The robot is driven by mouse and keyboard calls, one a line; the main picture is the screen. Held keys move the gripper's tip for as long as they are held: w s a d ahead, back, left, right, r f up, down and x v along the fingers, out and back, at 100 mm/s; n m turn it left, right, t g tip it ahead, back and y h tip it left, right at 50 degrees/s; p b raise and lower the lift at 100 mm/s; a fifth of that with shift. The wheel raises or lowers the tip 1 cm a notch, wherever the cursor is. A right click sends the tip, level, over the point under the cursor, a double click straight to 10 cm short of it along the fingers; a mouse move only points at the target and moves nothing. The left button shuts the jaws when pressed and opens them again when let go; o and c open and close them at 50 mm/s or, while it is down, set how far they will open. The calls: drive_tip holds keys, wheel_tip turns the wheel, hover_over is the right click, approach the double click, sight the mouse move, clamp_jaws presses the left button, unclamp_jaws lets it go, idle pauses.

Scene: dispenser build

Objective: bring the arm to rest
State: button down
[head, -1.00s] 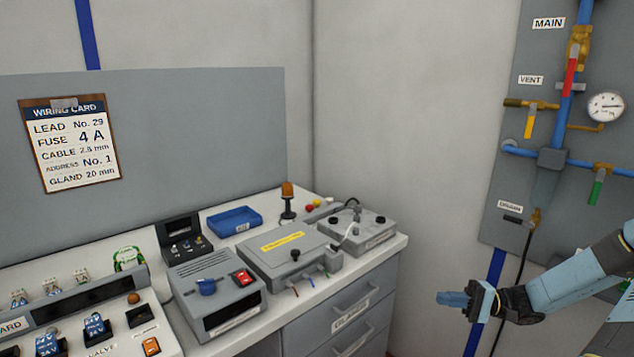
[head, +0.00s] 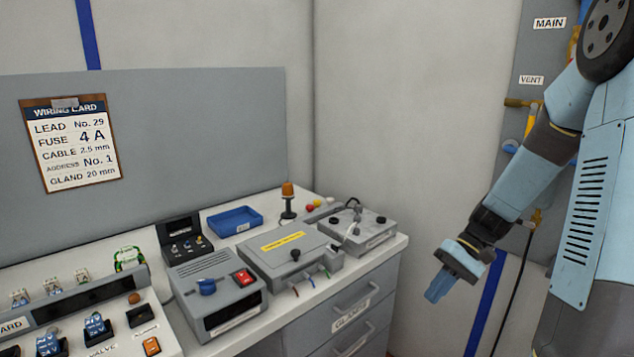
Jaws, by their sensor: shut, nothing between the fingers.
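My gripper (head: 438,289) is in the head view, right of the drawer cabinet. It is shut and empty, with its blue fingers pointing down and a little left. It hangs in free air, apart from the cabinet and the wall. My arm comes down to it from the upper right and folds in front of the pipe panel.
A bench (head: 385,251) with drawers stands left of my gripper. On it are a grey box with a yellow label (head: 282,241), a grey unit with a red switch (head: 243,279), a blue tray (head: 235,221) and an orange beacon (head: 287,190). A pipe panel (head: 535,50) is partly hidden behind my arm.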

drive_tip(key=s+a+r+t+h, duration=0.1)
drive_tip(key=s+r+t+h, duration=0.3)
drive_tip(key=r, duration=0.6)
drive_tip(key=s+a+r+t+h, duration=0.1)
drive_tip(key=s+r+t+h, duration=0.3)
drive_tip(key=s+r, duration=0.5)
drive_tip(key=shift+s+a+r+n+t, duration=0.3)
drive_tip(key=shift+r+n+t, duration=0.1)
drive_tip(key=shift+r+t, duration=0.2)
